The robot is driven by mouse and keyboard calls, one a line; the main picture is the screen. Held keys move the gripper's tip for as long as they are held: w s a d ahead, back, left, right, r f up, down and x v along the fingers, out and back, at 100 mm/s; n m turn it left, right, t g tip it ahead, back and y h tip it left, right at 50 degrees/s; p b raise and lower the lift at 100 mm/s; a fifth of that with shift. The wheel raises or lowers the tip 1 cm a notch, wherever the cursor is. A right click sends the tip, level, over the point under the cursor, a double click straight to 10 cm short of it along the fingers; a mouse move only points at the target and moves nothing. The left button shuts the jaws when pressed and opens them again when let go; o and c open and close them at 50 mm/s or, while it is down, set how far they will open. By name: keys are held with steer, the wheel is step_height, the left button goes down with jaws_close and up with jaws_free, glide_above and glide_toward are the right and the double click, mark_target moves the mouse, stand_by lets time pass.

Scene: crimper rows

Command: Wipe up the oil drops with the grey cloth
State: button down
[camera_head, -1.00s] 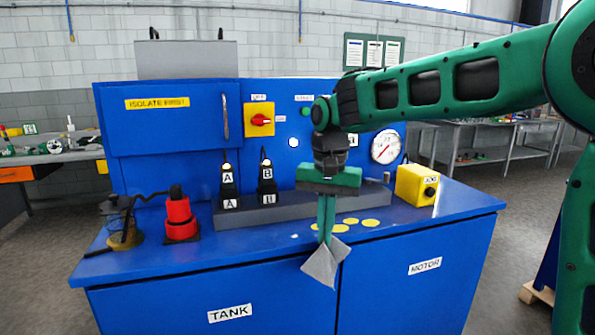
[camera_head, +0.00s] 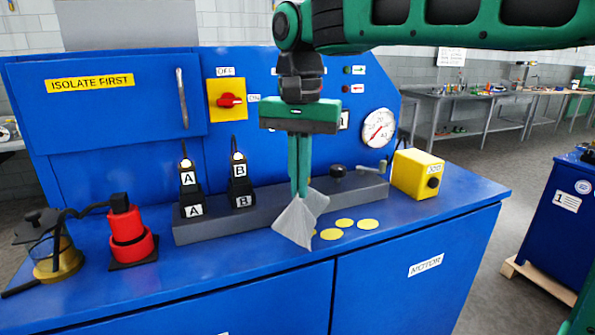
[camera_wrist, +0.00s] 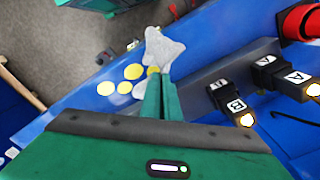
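My gripper (camera_head: 299,192) is shut on the grey cloth (camera_head: 296,222), which hangs from the fingertips above the blue bench top. The cloth also shows at the fingertips in the wrist view (camera_wrist: 160,50). Several yellow oil drops (camera_head: 344,223) lie flat on the bench top, just right of the cloth in the head view. They also show in the wrist view (camera_wrist: 133,71), beside the cloth. The cloth partly covers one drop in the head view. I cannot tell whether the cloth touches the bench.
A grey block (camera_head: 220,228) with connectors A (camera_head: 189,178) and B (camera_head: 240,170) stands behind the drops. A red cylinder (camera_head: 127,228) and a brass-and-glass pot (camera_head: 58,262) stand at left, a yellow box (camera_head: 417,174) at right. The bench front is clear.

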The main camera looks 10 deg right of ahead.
glide_above(296, 239)
steer(key=shift+w+a+f, duration=0.1)
steer(key=shift+f, duration=3.55)
steer(key=c, duration=1)
jaws_free()
steer(key=shift+f, duration=1.05)
jaws_close()
steer(key=shift+r, duration=0.1)
